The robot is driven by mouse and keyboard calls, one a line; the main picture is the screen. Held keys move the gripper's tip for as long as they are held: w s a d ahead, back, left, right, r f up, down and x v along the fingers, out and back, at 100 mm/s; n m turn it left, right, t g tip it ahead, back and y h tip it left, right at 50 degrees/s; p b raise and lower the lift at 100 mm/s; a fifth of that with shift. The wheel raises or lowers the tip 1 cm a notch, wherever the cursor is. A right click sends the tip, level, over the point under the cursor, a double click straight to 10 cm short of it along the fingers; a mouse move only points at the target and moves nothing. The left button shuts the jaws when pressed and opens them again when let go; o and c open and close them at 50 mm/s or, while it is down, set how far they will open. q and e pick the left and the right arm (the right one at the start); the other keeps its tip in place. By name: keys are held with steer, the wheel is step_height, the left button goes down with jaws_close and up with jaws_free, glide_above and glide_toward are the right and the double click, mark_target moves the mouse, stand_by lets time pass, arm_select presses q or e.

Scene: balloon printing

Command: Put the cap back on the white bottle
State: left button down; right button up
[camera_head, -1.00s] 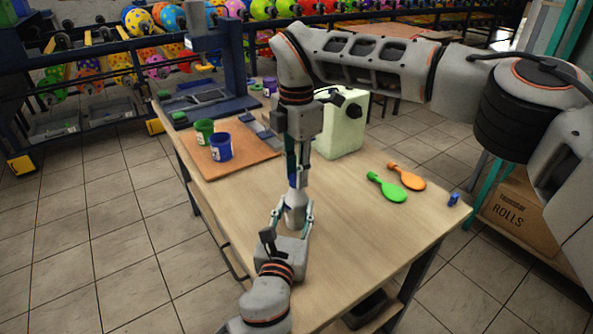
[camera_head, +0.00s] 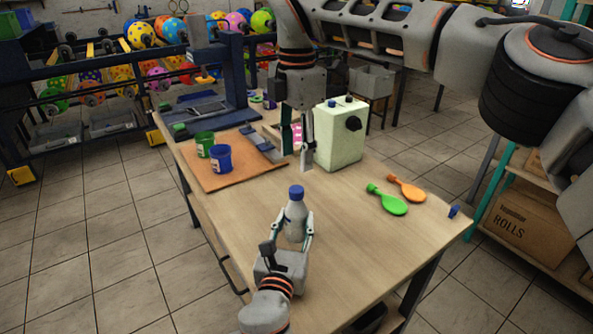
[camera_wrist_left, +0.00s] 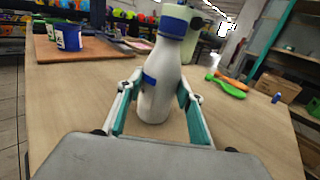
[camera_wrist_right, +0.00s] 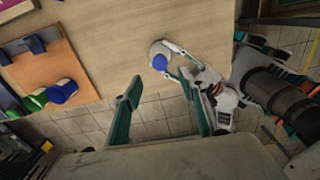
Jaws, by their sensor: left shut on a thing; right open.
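The white bottle (camera_head: 295,219) stands on the table near its front edge, with the blue cap (camera_head: 296,192) sitting on its top. My left gripper (camera_head: 296,226) is shut around the bottle's body. In the left wrist view the bottle (camera_wrist_left: 158,95) is between the two fingers, and the cap (camera_wrist_left: 175,20) covers its neck. I cannot tell how tightly the cap is seated. My right gripper (camera_head: 297,150) is open and empty, raised above the bottle and apart from it. The right wrist view looks down on the cap (camera_wrist_right: 159,62) beyond the open fingers (camera_wrist_right: 163,98).
A green cup (camera_head: 204,144) and a blue cup (camera_head: 220,159) stand on a brown board (camera_head: 240,174) at the left. A pale green box (camera_head: 339,140) stands behind the bottle.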

step_height(320, 180, up, 3)
steer(key=shift+r, duration=0.2)
arm_select(q)
steer(key=c, duration=1.3)
jaws_free()
steer(key=shift+o, duration=0.2)
steer(key=s, duration=0.4)
steer(key=s+a, duration=0.1)
steer(key=s, duration=0.3)
steer(key=s+a, duration=0.1)
steer(key=s, duration=0.2)
steer(key=shift+s+a, duration=0.15)
steer(key=shift+s, duration=0.25)
steer(key=shift+r, duration=0.1)
arm_select(e)
steer(key=shift+r, duration=0.1)
